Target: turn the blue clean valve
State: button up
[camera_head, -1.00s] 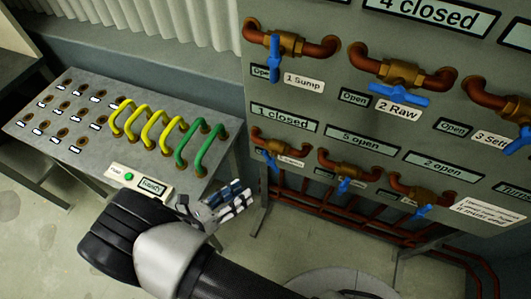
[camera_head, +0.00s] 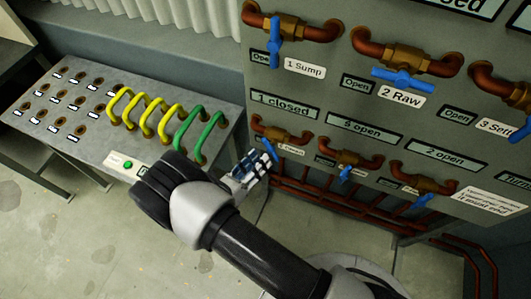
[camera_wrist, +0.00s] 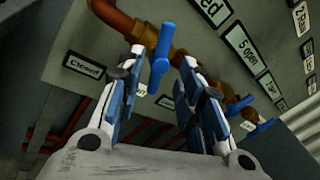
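The lower-left valve, with a brass body (camera_head: 277,134) and a blue lever (camera_head: 270,148), sits on the panel below the "1 closed" display; its small name label (camera_head: 291,149) is too small to read surely. In the wrist view its blue lever (camera_wrist: 162,55) hangs ahead, between the directions of my two fingers. My gripper (camera_head: 262,158) is just beside this lever in the head view. In the wrist view my gripper (camera_wrist: 163,62) is open, with its blue-padded fingers apart and nothing between the pads. Contact with the lever cannot be told.
More blue-handled valves stand close right, including one below "5 open" (camera_head: 346,172). The "1 Sump" lever (camera_head: 274,28) and "2 Raw" handle (camera_head: 402,78) are above. A grey console (camera_head: 100,120) with yellow and green cables stands left. Red pipes (camera_head: 340,203) run below the panel.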

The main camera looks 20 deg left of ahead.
aim_at(272, 148)
jog(key=shift+x, duration=2.15)
jog(key=shift+c, duration=0.3)
grip_shut()
